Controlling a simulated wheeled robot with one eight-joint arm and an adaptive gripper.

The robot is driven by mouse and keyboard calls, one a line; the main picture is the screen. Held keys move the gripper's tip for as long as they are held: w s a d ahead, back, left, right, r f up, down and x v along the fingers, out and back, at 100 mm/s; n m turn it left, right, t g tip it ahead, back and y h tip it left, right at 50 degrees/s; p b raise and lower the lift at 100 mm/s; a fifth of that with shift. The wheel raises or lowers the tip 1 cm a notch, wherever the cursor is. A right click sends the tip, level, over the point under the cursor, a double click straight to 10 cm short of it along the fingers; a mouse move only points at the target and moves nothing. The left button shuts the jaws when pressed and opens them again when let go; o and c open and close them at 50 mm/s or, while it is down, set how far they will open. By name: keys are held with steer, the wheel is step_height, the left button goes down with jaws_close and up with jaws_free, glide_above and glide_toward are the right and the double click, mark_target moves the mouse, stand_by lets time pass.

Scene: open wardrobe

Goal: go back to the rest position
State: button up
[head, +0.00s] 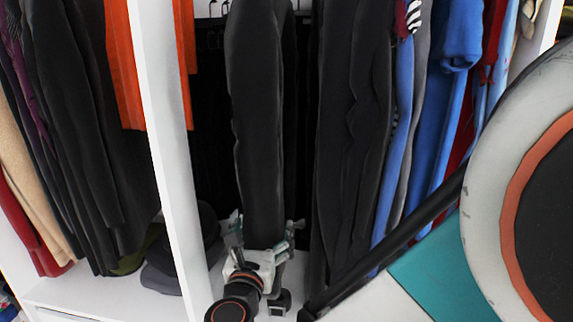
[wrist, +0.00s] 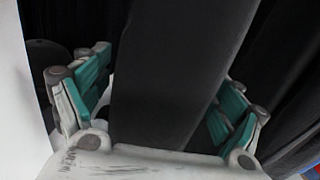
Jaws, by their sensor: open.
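My gripper (head: 262,237) is at the lower middle of the head view, in front of the wardrobe, at the lower end of a hanging black garment (head: 258,120). In the wrist view my gripper (wrist: 160,108) is open, with one teal-padded finger on each side of the same black garment (wrist: 172,70). The fingers stand apart and a gap shows on the left side; whether the right finger touches the cloth I cannot tell. My arm runs from the right of the head view down to the gripper.
A white upright panel (head: 160,130) stands just left of my gripper. More dark clothes (head: 350,130) and blue garments (head: 425,110) hang to the right. Dark hats (head: 180,255) sit on the white shelf (head: 110,294) at the left. A teal surface (head: 432,268) lies at lower right.

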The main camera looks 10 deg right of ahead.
steer(key=shift+w+a, duration=1.25)
steer(key=shift+a, duration=0.15)
steer(key=shift+a, duration=0.1)
